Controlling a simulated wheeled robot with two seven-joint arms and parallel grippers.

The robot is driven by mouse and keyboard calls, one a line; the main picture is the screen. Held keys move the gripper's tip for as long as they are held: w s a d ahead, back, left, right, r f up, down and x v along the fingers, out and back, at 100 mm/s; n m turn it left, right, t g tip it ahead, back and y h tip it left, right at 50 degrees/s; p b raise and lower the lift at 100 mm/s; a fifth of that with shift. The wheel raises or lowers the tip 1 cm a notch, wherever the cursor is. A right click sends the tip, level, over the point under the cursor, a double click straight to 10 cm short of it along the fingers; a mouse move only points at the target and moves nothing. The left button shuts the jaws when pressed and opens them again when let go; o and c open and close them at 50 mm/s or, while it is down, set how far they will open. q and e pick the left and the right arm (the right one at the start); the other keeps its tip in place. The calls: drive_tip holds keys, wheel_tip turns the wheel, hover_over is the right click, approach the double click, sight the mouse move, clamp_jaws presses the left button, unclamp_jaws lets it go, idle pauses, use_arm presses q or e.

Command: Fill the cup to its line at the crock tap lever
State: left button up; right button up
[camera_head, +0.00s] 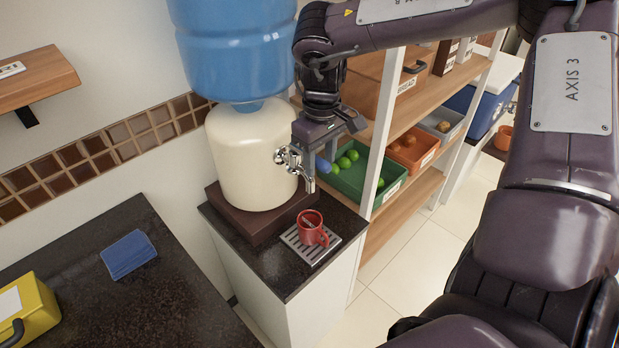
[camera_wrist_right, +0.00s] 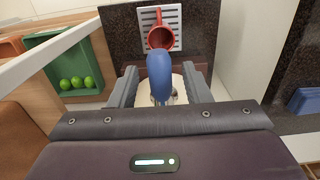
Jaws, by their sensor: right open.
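The red cup (camera_head: 313,233) stands upright on a slatted metal drip tray (camera_head: 293,243) below the tap (camera_head: 291,162) of the cream crock (camera_head: 245,150). The cup also shows at the top of the right wrist view (camera_wrist_right: 161,38). No water stream is visible, and I cannot make out the cup's line or water level. The tap's blue lever (camera_head: 322,165) sticks out from the crock. My right gripper (camera_head: 327,152) is open around the lever, which lies between its fingers in the right wrist view (camera_wrist_right: 160,76). I cannot tell whether the fingers touch it. My left gripper is out of view.
A blue water bottle (camera_head: 235,45) sits on the crock. Shelves with a green bin (camera_head: 350,187) of limes and an orange-brown bin (camera_head: 413,152) stand close at the right. A dark counter (camera_head: 150,290) at lower left holds a blue cloth (camera_head: 128,254) and a yellow box (camera_head: 28,310).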

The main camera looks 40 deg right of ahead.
drive_tip(key=shift+r, duration=0.1)
drive_tip(key=c, duration=0.8)
drive_tip(key=shift+r, duration=0.1)
drive_tip(key=shift+w+r+p, duration=0.1)
drive_tip(key=shift+r+p, duration=0.45)
drive_tip(key=shift+r, duration=0.35)
drive_tip(key=shift+f, duration=0.2)
idle(5.9)
